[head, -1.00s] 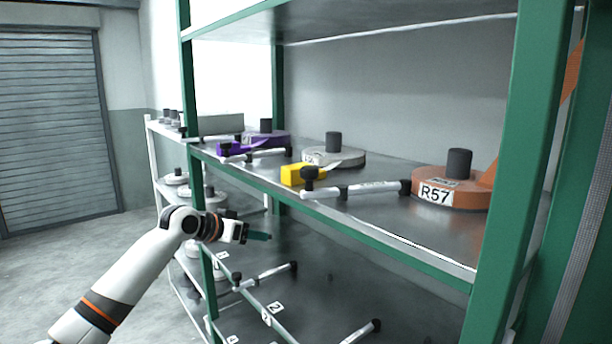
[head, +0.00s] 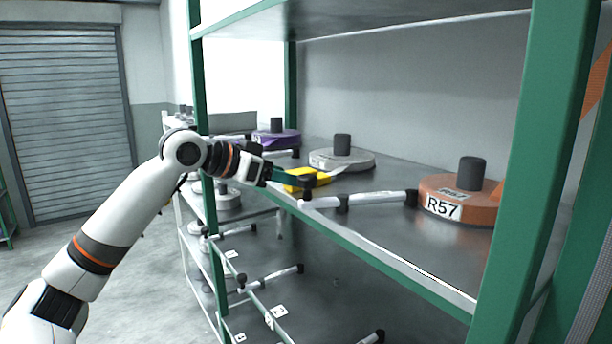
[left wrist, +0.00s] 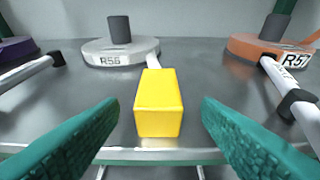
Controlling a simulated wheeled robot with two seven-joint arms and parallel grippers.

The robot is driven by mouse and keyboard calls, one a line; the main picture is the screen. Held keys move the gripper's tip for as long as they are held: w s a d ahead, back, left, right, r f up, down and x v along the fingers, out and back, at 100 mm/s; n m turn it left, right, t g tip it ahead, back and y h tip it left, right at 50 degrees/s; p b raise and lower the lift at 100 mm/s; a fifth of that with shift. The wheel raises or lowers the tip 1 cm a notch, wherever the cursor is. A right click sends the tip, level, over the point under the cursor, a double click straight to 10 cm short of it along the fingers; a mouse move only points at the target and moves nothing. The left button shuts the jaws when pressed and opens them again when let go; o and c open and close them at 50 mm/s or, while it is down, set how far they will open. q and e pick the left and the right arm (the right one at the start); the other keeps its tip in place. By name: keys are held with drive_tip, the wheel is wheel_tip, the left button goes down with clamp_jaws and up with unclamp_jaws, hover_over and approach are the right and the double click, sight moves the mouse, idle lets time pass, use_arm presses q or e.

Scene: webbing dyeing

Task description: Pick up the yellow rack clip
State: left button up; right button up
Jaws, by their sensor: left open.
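The yellow rack clip (head: 309,178) sits at the front edge of the middle shelf, in front of the grey roll. In the left wrist view the yellow rack clip (left wrist: 159,103) is a block in the middle, at the end of a pale strap. My left gripper (head: 300,181) is at the shelf edge by the clip and partly covers it in the head view. Its teal fingers (left wrist: 158,130) are open, one on each side of the clip, with gaps on both sides. My right gripper is not in view.
The grey roll R56 (left wrist: 107,49) stands behind the clip. The orange roll R57 (head: 460,200) is to the right, with a white bar (head: 375,199) along the shelf before it. A purple roll (head: 276,139) is to the left. A green post (head: 201,100) stands beside my arm.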

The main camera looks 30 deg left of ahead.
sight(295, 172)
use_arm(q)
drive_tip(key=x, duration=0.1)
drive_tip(key=p+x, duration=0.1)
drive_tip(key=x, duration=0.1)
drive_tip(key=shift+w+d+r+p, duration=0.1)
drive_tip(key=shift+w+d+p, duration=0.05)
drive_tip(key=shift+w+p, duration=0.15)
drive_tip(key=shift+w+d+f, duration=0.15)
drive_tip(key=shift+w+f, duration=0.1)
drive_tip(key=shift+w, duration=0.15)
drive_tip(key=c, duration=1.1)
drive_tip(key=shift+s+r, duration=0.1)
drive_tip(key=shift+r, duration=0.05)
